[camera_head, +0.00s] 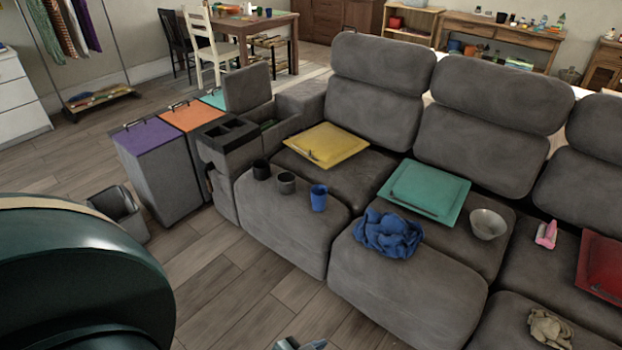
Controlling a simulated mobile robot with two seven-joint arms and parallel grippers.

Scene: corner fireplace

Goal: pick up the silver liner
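Three small cups stand in a row on the front left sofa seat: a black one (261,169), a grey one (287,183) and a blue one (319,198). The grey one is the nearest match to a silver liner, but I cannot tell for sure. It stands upright between the other two, apart from both. A small grey metal piece (300,344), seemingly the tip of my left gripper, shows at the bottom edge, well below the cups; its fingers are cut off. My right gripper is not in view.
A console with cup holders (228,130) stands left of the cups. Yellow (326,145) and green (424,189) panels, blue cloth (388,233) and a bowl (487,224) lie on the sofa. A grey bin (120,212) stands on the floor. Floor before the sofa is clear.

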